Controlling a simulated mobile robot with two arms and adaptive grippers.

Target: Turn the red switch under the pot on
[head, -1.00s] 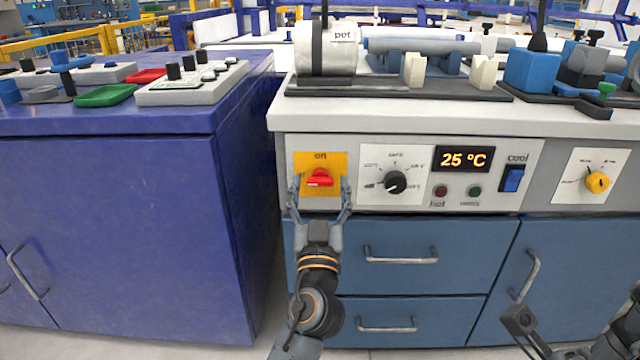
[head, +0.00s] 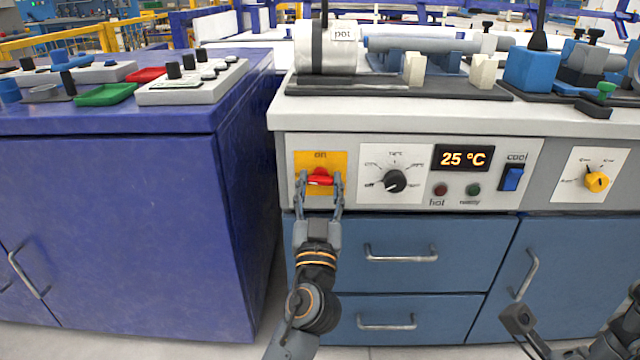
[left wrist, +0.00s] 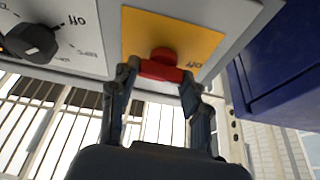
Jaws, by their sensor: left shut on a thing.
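The red switch (head: 320,177) sits on a yellow plate (head: 340,160) marked "on" at its top, on the front panel below the white pot (head: 330,55). Its handle lies roughly level. My left gripper (head: 320,182) is shut on the red switch, one finger on each side of the handle. The left wrist view shows the red switch (left wrist: 160,70) between the two fingers (left wrist: 158,82), with an "off" mark on the plate. Part of my right arm shows at the lower right; its jaw state is unclear.
A black knob (head: 395,181), a "25 °C" display (head: 465,159) and a blue switch (head: 512,179) are to the right on the panel. Blue drawers with handles (head: 400,254) lie below. A purple cabinet (head: 110,220) stands at the left.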

